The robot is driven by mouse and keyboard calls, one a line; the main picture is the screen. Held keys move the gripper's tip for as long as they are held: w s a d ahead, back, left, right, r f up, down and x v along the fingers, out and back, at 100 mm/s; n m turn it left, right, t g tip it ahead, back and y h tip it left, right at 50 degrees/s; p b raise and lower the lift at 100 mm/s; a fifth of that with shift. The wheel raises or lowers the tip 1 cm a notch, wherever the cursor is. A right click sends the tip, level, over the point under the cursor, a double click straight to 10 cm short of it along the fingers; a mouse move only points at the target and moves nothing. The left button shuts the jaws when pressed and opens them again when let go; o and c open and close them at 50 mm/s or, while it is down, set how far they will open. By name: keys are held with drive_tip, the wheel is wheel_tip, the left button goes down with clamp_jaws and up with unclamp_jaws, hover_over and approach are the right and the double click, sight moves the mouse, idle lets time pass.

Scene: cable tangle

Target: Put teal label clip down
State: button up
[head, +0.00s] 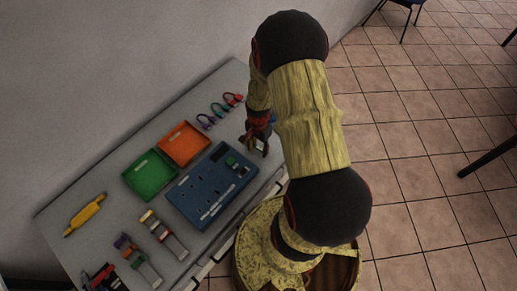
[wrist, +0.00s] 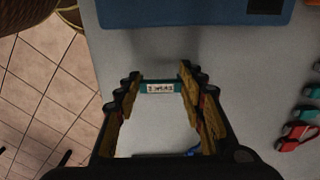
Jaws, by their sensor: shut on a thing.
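The teal label clip (wrist: 160,87) shows in the wrist view as a small teal bar with a white printed label. It spans the gap between the fingertips of my gripper (wrist: 159,80), which is shut on it. In the head view my gripper (head: 260,148) hangs over the right part of the grey table, to the right of the blue board; the clip in it cannot be made out there. In the wrist view the blue board (wrist: 195,13) lies beyond the fingertips, with bare grey surface between. I cannot tell whether the clip touches the table.
An orange tray (head: 184,143) and a green tray (head: 149,175) stand left of the board. Several coloured looped pieces (head: 218,109) lie at the far end. A yellow tool (head: 84,214) and banded cable pieces (head: 165,234) lie nearer. The table edge is close to my gripper.

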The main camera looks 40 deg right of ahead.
drive_tip(key=shift+f, duration=0.25)
drive_tip(key=o, duration=0.7)
drive_tip(key=shift+f, duration=0.1)
drive_tip(key=o, duration=0.4)
drive_tip(key=shift+o, duration=0.5)
